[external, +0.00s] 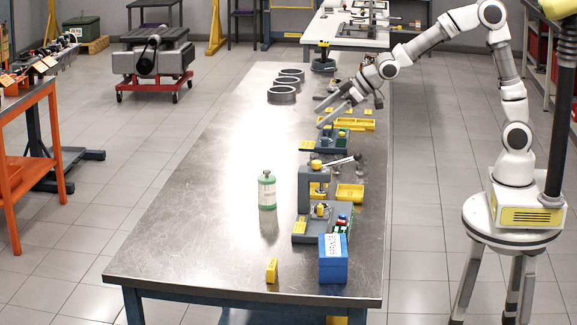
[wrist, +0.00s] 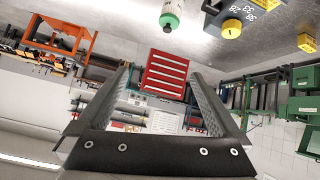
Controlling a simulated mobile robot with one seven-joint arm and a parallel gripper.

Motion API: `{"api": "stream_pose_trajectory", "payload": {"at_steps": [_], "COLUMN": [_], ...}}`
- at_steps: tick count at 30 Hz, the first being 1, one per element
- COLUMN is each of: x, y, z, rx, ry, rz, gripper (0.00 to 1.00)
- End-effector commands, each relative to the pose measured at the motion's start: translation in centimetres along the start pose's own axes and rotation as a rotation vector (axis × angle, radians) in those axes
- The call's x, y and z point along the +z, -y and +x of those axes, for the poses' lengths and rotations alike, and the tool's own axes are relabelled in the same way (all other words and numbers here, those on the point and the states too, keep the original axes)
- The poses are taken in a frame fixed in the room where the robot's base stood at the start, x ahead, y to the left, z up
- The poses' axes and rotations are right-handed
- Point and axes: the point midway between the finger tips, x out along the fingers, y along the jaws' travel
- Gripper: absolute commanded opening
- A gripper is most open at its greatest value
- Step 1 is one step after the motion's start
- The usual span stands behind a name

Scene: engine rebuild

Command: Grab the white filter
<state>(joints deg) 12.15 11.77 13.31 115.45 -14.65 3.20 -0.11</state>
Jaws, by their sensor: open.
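My gripper (external: 322,113) is open and empty above the far right part of the metal workbench (external: 215,190). In the wrist view, my gripper (wrist: 162,78) has both jaws spread with nothing between them. I cannot clearly make out a white filter in either view. A pale green and white bottle (external: 267,191) stands upright on the bench, nearer the camera than my gripper. It also shows at the top of the wrist view (wrist: 172,15), cut off by the frame edge and apart from the jaws.
Several dark rings (external: 282,95) lie on the bench's far part. A grey press-like fixture (external: 312,190), yellow trays (external: 350,193) and a blue box (external: 333,262) line its right side. A small yellow block (external: 271,270) is near the front edge. The bench's left side is clear.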

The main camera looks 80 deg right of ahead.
Motion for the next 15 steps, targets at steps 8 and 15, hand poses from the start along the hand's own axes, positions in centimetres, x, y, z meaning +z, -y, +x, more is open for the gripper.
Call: {"api": "stream_pose_trajectory", "payload": {"at_steps": [8,15], "x": [-0.7,-0.2], "y": [0.4,0.6], "z": [10.3,16.6], "rx": [-0.081,-0.132], "ry": [-0.143,-0.268], "rz": [0.021,0.071], "gripper": [1.0,1.0]}}
